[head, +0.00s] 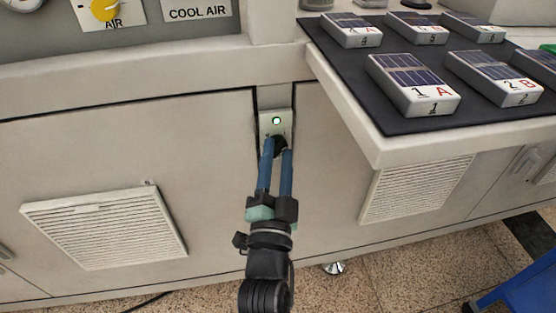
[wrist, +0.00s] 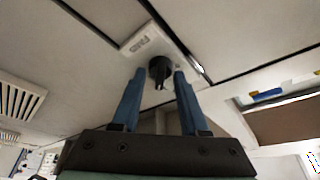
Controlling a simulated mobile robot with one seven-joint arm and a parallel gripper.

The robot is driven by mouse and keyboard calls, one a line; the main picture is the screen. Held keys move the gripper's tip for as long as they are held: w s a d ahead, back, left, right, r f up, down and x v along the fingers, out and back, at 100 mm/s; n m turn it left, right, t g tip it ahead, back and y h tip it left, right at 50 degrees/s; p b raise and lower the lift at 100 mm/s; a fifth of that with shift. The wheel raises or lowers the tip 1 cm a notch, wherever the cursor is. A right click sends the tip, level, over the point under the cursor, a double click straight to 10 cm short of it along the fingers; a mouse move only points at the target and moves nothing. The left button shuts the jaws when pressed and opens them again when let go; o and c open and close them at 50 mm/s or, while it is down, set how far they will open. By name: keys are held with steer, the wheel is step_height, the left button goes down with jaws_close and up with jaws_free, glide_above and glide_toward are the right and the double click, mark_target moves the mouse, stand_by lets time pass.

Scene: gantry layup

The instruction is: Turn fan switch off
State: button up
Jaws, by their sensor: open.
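The fan switch is a pale plate (head: 268,122) on the cabinet front, with a small bright lamp (head: 276,120) and a black knob (head: 280,142) below it. In the wrist view the plate (wrist: 147,42) reads FAN upside down, and the black knob (wrist: 160,70) sticks out towards me. My gripper (head: 277,147) points at the knob with its two blue fingers. The wrist view shows the gripper (wrist: 158,76) open, with the knob between the fingertips and a gap on both sides. My fingers partly hide the knob in the head view.
A white shelf (head: 350,120) juts out at the right above my gripper, with a dark mat (head: 385,115) and several numbered solar-cell blocks (head: 415,84). Vent grilles (head: 105,228) flank the switch. A blue object (head: 520,290) stands at lower right.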

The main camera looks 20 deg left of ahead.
steer(key=shift+w, duration=0.2)
jaws_close()
